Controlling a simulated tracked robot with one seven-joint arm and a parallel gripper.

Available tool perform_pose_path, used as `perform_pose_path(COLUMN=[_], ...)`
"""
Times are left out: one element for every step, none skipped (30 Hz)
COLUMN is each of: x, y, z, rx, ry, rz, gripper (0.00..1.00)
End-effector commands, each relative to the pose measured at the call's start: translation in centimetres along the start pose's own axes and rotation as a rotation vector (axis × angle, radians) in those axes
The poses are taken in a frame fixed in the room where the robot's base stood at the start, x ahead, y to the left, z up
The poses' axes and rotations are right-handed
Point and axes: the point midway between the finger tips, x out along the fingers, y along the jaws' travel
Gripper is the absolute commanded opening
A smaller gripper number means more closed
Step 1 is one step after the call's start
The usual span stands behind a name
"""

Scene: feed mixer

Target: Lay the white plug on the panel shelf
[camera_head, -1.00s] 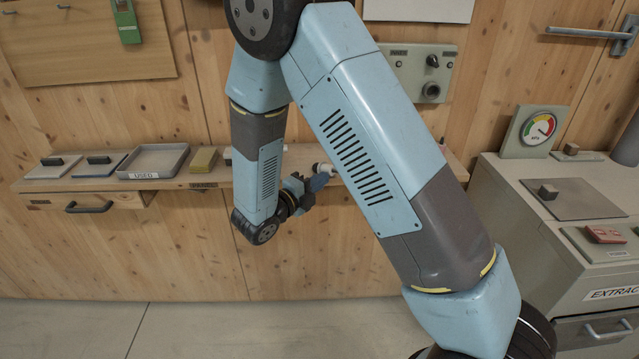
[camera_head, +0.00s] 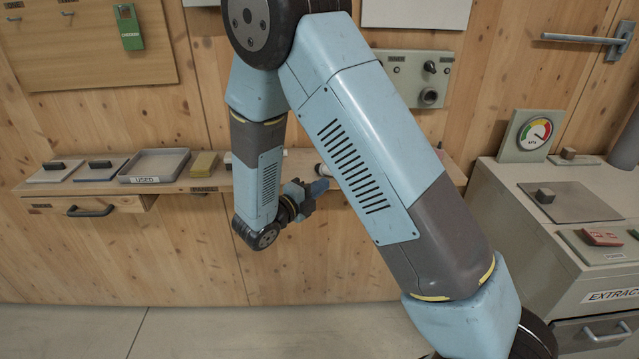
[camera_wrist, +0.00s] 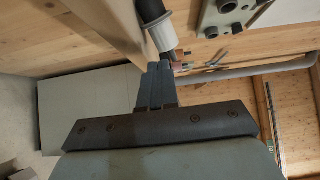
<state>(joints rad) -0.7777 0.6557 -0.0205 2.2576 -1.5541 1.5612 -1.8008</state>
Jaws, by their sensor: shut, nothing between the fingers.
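A white cylindrical piece with a black end, which looks like the white plug (camera_wrist: 161,36), shows just beyond my fingertips in the wrist view. In the head view a small white and dark piece (camera_head: 322,170) shows at the wooden panel shelf (camera_head: 222,184), partly hidden by my arm. I cannot tell exactly how it rests there. My gripper (camera_wrist: 158,68) is shut and empty, its fingertips close to the white piece. In the head view my gripper (camera_head: 322,186) is at the shelf's front edge, partly behind my arm.
The shelf also bears a grey tray (camera_head: 155,165) marked USED, a yellow-green block (camera_head: 204,164) and two flat plates with black knobs. A grey control panel (camera_head: 416,78) is on the wall above. A grey cabinet (camera_head: 560,220) stands at the right.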

Motion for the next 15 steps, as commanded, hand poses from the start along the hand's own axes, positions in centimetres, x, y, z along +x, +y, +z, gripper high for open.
perform_pose_path(x=[-0.7, -1.5, -2.4, -3.0, -3.5, -4.2, -4.8, -5.3, -6.0, -6.5, -6.9, -7.5, -7.9, -8.3, -8.7], y=[0.0, 0.0, 0.0, 0.0, 0.0, 0.0, 0.0, 0.0, 0.0, 0.0, 0.0, 0.0, 0.0, 0.0, 0.0], z=[-0.3, -0.1, -0.1, -0.1, -0.1, -0.2, -0.2, -0.2, -0.2, -0.2, -0.3, -0.3, -0.3, -0.3, -0.3], rx=[0.000, 0.001, 0.001, 0.001, 0.001, 0.001, 0.001, 0.000, 0.000, 0.001, 0.000, 0.000, 0.000, 0.001, 0.001], ry=[-0.003, -0.006, -0.007, -0.006, -0.005, -0.004, -0.003, -0.001, -0.001, 0.000, 0.001, 0.002, 0.002, 0.003, 0.003], rz=[0.000, 0.001, 0.000, 0.000, 0.000, 0.000, 0.000, 0.000, 0.000, 0.000, 0.000, 0.000, 0.000, 0.000, -0.001], gripper=[0.00, 0.00, 0.00, 0.00, 0.00, 0.00, 0.00, 0.00, 0.00, 0.00, 0.00, 0.00, 0.00, 0.00, 0.00])
